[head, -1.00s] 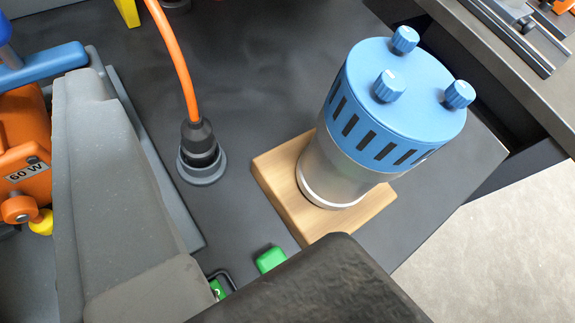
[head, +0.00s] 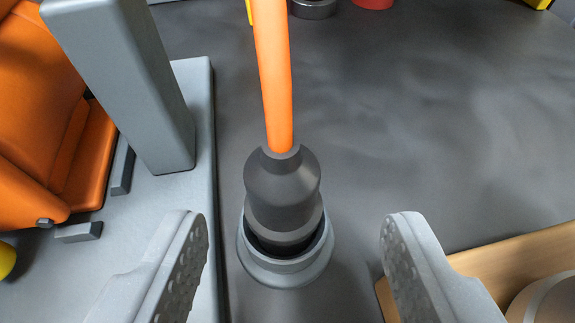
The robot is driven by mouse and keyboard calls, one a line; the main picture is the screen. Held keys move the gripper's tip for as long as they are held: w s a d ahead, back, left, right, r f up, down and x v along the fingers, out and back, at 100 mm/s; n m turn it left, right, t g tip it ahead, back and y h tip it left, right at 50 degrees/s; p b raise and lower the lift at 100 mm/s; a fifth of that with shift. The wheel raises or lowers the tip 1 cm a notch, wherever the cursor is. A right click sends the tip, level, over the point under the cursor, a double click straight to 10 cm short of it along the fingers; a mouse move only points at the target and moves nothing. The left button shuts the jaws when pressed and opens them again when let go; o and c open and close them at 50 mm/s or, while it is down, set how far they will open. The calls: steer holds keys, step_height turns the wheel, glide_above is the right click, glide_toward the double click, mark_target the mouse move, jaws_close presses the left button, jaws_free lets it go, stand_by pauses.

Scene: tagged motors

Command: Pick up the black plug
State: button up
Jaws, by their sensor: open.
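The black plug (head: 282,190) stands upright in a round grey socket (head: 286,268) in the head view. An orange cable (head: 273,80) rises from its top. My gripper (head: 295,225) is open, with one grey textured finger to the left of the plug and one to the right. Neither finger touches the plug, and there is a gap on both sides, wider on the right. The plug's lower end is hidden inside the socket.
A grey base with an upright grey post (head: 135,85) and an orange motor (head: 50,130) stands close on the left. A wooden block (head: 520,262) lies at the lower right, beside the right finger.

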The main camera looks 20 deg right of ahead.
mark_target(281, 218)
steer(key=shift+a+f+b+x, duration=0.15)
steer(key=shift+b+x, duration=0.1)
steer(key=shift+x, duration=0.7)
steer(key=shift+a+f+b+x, duration=0.1)
steer(key=shift+b+x, duration=0.15)
steer(key=shift+x, duration=0.75)
steer(key=shift+a+f+b+x, duration=0.15)
steer(key=shift+b+x, duration=0.1)
steer(key=shift+x, duration=0.7)
steer(key=shift+d+r, duration=0.1)
steer(key=c, duration=1)
